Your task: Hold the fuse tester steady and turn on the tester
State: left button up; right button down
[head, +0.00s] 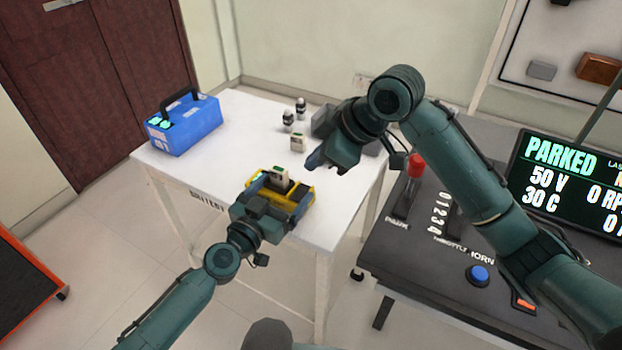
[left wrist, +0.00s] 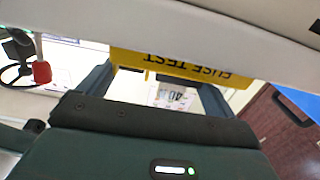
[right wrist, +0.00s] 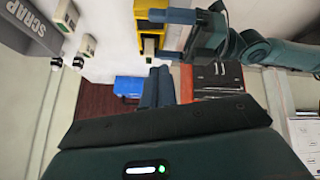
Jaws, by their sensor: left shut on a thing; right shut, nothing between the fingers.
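The yellow fuse tester (head: 302,191) stands on the white table, with a pale block (head: 279,174) upright at its far side. My left gripper (head: 272,189) is shut on the tester. In the left wrist view the tester's yellow face (left wrist: 180,65) shows inverted "FUSE TEST" lettering between the fingers. My right gripper (head: 314,163) is shut and empty, above the table to the right of the tester and apart from it. In the right wrist view its closed fingers (right wrist: 158,84) are below the yellow tester (right wrist: 149,14). I cannot make out the tester's switch.
A blue box with a black handle (head: 184,124) stands at the table's left. Another pale block (head: 298,143) and two small dark-topped items (head: 288,121) stand behind the tester. A grey bin marked SCRAP (right wrist: 30,30) is nearby. A dark console (head: 385,262) with levers and screen stands right.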

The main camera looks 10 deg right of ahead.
jog(key=d+m, duration=0.1)
jog(key=d+r+m+t, duration=0.1)
jog(key=d, duration=0.1)
jog(key=s+d+m+t, duration=0.1)
jog(key=shift+d+r+y, duration=0.3)
jog(key=shift+r+y, duration=0.05)
jog(key=shift+y, duration=0.05)
send_over(301, 184)
jog(key=s+d, duration=0.2)
jog(key=s, duration=0.1)
notch_tip(301, 184, down, 7)
jog(key=f, duration=0.1)
jog(key=w+f, duration=0.1)
jog(key=f, duration=0.1)
jog(key=shift+f, duration=0.5)
